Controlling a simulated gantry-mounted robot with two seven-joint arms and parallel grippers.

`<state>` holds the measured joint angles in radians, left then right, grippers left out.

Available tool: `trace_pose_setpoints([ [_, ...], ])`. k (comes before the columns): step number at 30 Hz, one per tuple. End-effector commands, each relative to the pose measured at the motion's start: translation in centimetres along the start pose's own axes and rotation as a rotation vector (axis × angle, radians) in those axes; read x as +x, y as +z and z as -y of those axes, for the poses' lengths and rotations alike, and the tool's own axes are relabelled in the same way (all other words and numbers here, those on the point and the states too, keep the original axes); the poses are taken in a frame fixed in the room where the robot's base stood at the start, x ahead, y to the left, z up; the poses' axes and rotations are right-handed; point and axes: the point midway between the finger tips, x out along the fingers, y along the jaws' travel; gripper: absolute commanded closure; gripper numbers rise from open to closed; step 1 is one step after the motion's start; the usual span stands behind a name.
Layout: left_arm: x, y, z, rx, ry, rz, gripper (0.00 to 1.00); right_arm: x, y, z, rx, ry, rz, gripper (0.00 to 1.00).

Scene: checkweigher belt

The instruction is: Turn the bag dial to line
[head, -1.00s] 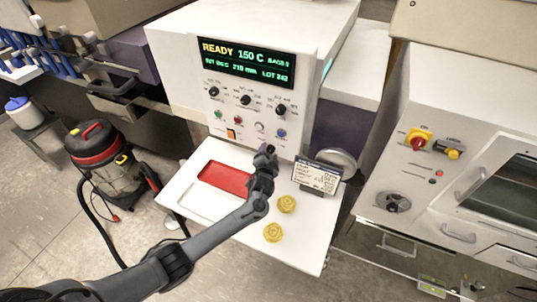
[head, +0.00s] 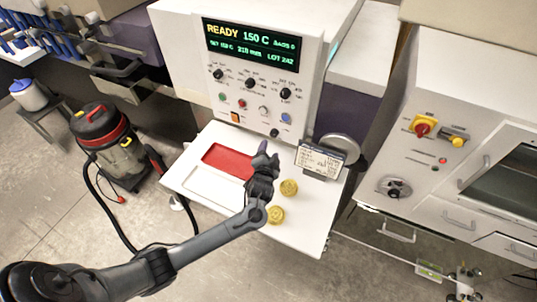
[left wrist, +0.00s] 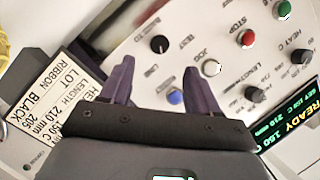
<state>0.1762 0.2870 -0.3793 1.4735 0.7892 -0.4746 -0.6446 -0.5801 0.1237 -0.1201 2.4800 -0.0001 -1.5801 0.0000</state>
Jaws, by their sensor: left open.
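The white machine front carries a small black dial (head: 274,132) below the row of coloured buttons. In the left wrist view this dial (left wrist: 160,44) has printed words beside it, one reading LINE; where its pointer stands is too small to tell. My left gripper (head: 267,155) is over the white shelf, just below the dial in the head view. In the left wrist view the gripper (left wrist: 158,66) has its two purple fingers apart, with nothing between them. The dial is beyond the fingertips, not touched. My right gripper is not in view.
A blue button (left wrist: 176,97) and white JOG button (left wrist: 211,67) sit near the dial. A label card (head: 320,160) stands right of the gripper. The display (head: 252,45) reads READY.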

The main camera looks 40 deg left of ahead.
Motion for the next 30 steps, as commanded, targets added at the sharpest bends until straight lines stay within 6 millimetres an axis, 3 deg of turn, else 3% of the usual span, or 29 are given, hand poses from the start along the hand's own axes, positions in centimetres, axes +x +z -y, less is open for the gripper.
trace_pose_setpoints([
  [6,-1.5,0.0,0.0,0.0,0.001,0.0,0.39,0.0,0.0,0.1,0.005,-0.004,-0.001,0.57],
  [23,-2.0,0.2,-0.6,-0.014,0.025,0.006,0.39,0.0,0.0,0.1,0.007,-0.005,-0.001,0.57],
  [26,-3.5,0.6,-2.2,-0.055,0.102,0.024,0.39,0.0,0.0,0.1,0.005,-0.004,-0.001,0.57],
  [30,-8.4,1.9,-6.1,-0.159,0.313,0.091,0.39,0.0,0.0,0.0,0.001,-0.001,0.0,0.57],
])
